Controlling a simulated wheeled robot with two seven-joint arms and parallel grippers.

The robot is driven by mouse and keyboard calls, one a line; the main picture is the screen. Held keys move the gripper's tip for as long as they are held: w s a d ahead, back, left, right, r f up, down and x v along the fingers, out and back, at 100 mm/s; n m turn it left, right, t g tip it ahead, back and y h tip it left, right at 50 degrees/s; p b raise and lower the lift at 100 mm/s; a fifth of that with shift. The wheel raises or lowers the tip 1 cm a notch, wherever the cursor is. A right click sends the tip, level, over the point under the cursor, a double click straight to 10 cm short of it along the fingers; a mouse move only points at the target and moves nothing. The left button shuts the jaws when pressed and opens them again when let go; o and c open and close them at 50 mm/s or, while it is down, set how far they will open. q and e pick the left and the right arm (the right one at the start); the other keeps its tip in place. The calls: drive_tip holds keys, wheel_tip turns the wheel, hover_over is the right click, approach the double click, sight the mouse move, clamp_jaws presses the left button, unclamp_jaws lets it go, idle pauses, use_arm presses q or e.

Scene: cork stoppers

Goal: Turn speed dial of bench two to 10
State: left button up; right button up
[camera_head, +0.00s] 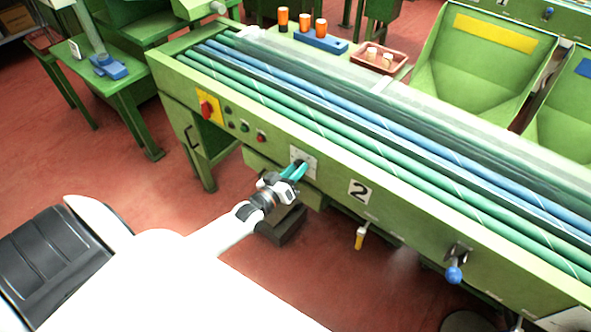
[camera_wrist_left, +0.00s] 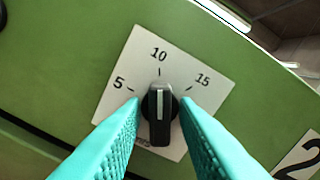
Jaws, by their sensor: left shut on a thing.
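The speed dial (camera_wrist_left: 160,118) is a black knob with a white pointer line, on a white plate (camera_wrist_left: 205,68) marked 5, 10 and 15. In the left wrist view the pointer line faces up, about at the 10 mark. My left gripper (camera_head: 298,171) reaches the plate on the front of the green bench (camera_head: 330,182) labelled 2. Its teal fingers (camera_wrist_left: 160,112) are shut on the dial, one on each side. In the head view the fingers hide the dial. My right gripper is not in view.
A yellow plate with a red switch (camera_head: 207,108) and several buttons sit left of the dial. A yellow-handled lever (camera_head: 360,238) and a blue-knobbed lever (camera_head: 453,272) stick out to the right. Green and blue rollers run along the bench top. Red floor lies in front.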

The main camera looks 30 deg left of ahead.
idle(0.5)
use_arm(q)
drive_tip(key=o, duration=0.7)
drive_tip(key=s, duration=0.8)
drive_tip(key=s+a, duration=0.1)
drive_tip(key=s, duration=0.3)
drive_tip(key=shift+b, duration=0.4)
